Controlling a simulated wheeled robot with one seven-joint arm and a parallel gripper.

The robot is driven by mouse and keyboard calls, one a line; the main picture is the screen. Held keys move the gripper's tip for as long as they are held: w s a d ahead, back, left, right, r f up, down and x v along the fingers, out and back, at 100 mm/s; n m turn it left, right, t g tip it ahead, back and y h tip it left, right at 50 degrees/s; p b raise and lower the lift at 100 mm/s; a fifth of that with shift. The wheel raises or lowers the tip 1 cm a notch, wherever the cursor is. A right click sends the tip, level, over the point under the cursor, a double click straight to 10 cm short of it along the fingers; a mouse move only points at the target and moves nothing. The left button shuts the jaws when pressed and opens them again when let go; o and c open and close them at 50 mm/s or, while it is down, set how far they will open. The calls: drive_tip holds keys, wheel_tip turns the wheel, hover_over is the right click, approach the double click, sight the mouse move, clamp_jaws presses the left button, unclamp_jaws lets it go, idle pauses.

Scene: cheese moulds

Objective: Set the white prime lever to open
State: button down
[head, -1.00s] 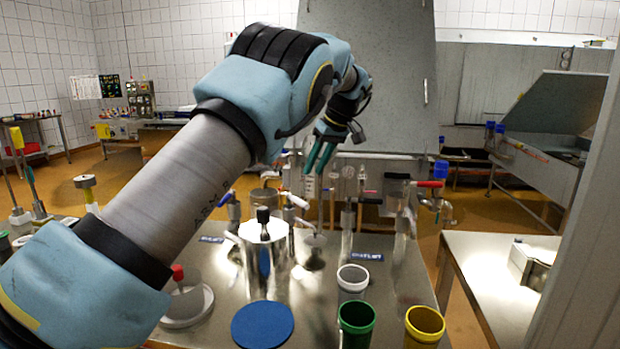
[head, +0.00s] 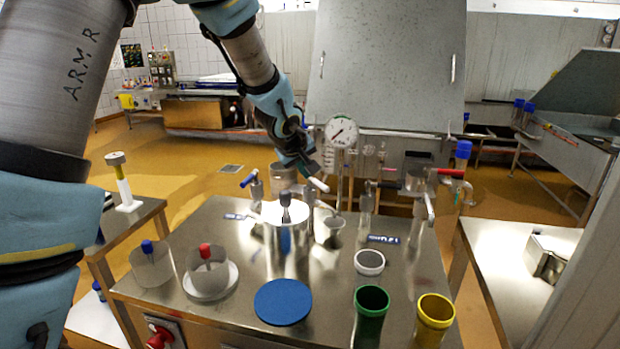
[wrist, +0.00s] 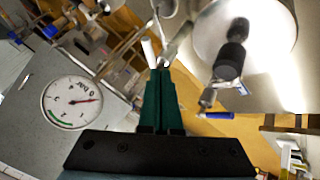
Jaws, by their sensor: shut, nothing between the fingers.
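The white lever (head: 318,184) sits on a valve behind the steel pot (head: 284,232), slanting down to the right. In the wrist view the white lever (wrist: 149,50) stands just left of and beyond my fingertips. My gripper (head: 308,172), with green fingers, is shut and empty, just above the lever's free end. In the wrist view the closed fingers (wrist: 163,70) point at the gap between the lever and its valve body. I cannot tell whether they touch it.
A blue-handled valve (head: 249,179) stands to the left and a red lever (head: 450,171) to the right. A round pressure gauge (head: 341,131) rises close behind my gripper. Green (head: 371,300) and yellow (head: 434,311) cups and a blue disc (head: 283,302) are in front.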

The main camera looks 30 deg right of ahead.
drive_tip(key=p+x, duration=0.2)
drive_tip(key=x, duration=0.7)
drive_tip(key=shift+w+f, duration=0.2)
drive_tip(key=shift+d, duration=0.15)
drive_tip(key=shift+d+f+b, duration=0.1)
drive_tip(key=shift+f+b, duration=0.05)
drive_tip(key=shift+b, duration=0.2)
drive_tip(key=shift+s+d+n+t+b, duration=0.2)
drive_tip(key=shift+n+t+b, duration=0.15)
drive_tip(key=shift+b, duration=0.45)
